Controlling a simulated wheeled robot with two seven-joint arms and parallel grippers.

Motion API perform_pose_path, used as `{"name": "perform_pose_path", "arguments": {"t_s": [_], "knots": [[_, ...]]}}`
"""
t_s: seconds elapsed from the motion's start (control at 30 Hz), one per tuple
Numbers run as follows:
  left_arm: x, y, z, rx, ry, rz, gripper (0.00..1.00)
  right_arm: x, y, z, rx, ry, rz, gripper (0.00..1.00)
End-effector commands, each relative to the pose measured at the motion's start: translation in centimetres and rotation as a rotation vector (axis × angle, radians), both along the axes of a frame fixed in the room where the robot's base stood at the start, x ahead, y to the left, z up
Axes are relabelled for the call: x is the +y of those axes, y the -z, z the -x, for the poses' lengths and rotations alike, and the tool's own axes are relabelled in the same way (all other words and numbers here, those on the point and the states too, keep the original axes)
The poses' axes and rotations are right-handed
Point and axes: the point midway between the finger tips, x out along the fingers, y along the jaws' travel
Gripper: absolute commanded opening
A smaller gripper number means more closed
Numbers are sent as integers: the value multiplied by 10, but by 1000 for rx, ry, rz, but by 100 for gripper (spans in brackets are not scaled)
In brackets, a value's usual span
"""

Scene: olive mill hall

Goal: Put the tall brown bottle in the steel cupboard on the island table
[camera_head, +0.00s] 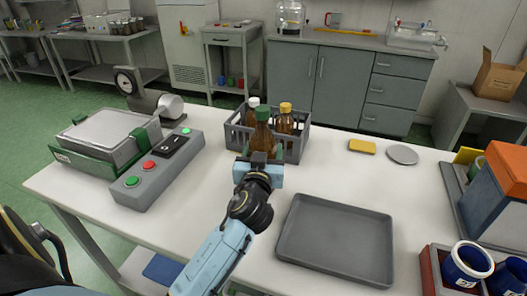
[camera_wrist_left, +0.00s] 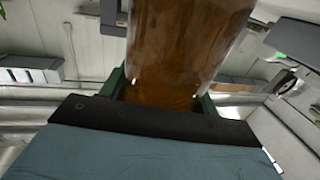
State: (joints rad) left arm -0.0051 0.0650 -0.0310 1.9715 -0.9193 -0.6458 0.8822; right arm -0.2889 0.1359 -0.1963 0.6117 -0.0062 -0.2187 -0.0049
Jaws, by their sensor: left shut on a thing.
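My left gripper (camera_head: 262,156) is shut on a brown bottle (camera_head: 261,136) with a green cap. The bottle is upright in the head view, at the front side of a grey crate (camera_head: 296,150). I cannot tell whether its base is inside the crate or in front of it. In the left wrist view the brown glass (camera_wrist_left: 185,45) fills the space between the green fingers (camera_wrist_left: 165,90). The white island table (camera_head: 240,200) lies below. Grey cupboard doors (camera_head: 312,80) stand closed at the back wall. My right gripper is not in view.
The crate holds other brown bottles, one with a yellow cap (camera_head: 286,108) and one with a white cap (camera_head: 253,102). A grey tray (camera_head: 338,240) lies right of my arm. A scale (camera_head: 105,138) and a button box (camera_head: 155,168) stand left. A yellow sponge (camera_head: 362,146) lies right.

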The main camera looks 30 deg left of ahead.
Motion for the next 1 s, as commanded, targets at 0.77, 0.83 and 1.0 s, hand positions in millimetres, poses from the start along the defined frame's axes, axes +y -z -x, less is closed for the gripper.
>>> {"name": "perform_pose_path", "arguments": {"t_s": [0.77, 0.83, 1.0], "knots": [[-13, 0, 25, 1, -1, 5, 82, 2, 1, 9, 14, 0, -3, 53], [-19, 1, 37, 3, 0, 6, 82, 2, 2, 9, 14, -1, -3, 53], [-30, 0, 58, 0, 1, 4, 82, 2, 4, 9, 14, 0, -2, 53]]}}
